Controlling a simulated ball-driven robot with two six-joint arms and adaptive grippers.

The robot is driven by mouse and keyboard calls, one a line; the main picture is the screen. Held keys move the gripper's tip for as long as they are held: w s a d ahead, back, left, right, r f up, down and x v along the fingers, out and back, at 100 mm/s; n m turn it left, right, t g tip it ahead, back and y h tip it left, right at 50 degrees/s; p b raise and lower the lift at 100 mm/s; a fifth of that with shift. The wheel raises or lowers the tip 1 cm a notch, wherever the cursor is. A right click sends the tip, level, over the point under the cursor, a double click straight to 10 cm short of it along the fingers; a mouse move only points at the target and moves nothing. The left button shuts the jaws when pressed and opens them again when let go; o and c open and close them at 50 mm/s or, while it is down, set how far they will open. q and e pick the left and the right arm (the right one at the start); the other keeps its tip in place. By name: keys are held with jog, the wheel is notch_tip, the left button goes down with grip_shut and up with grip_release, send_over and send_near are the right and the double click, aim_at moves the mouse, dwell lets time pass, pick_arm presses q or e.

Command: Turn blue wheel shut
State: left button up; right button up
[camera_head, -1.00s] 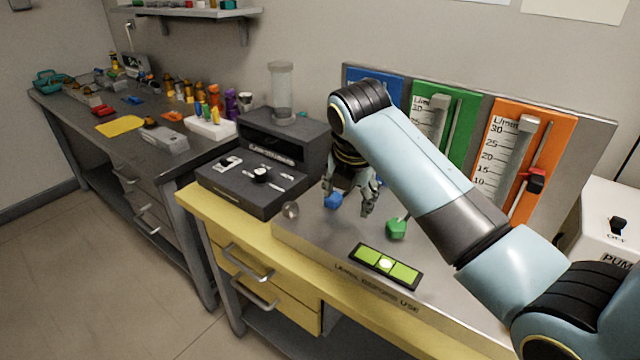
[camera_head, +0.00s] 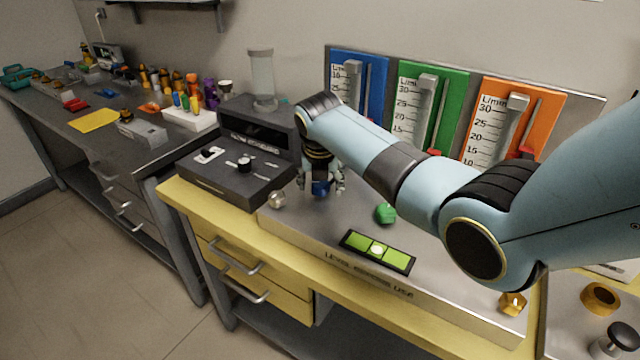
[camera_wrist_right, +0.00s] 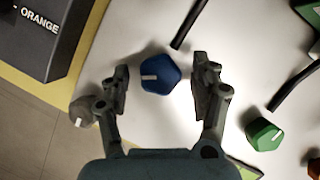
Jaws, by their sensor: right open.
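The blue wheel (camera_wrist_right: 166,75) is a faceted knob with a white mark, on the metal panel. In the right wrist view it lies between the two open fingers of my right gripper (camera_wrist_right: 160,88), with a gap on each side. The white mark points left. In the head view my right gripper (camera_head: 321,188) reaches down over the blue wheel (camera_head: 321,187), which is partly hidden by the fingers. The blue flow gauge (camera_head: 343,64) stands behind it, its lower part covered by my arm. My left gripper is not in view.
A green wheel (camera_head: 385,213) and an orange wheel (camera_head: 513,303) stand to the right on the same panel. A silver knob (camera_head: 277,199) is at the left. A green level (camera_head: 377,251) lies in front. A dark machine (camera_head: 235,165) stands close on the left.

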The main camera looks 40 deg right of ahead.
jog(key=c, duration=1.2)
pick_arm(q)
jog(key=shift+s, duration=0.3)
pick_arm(e)
jog(key=shift+o, duration=0.2)
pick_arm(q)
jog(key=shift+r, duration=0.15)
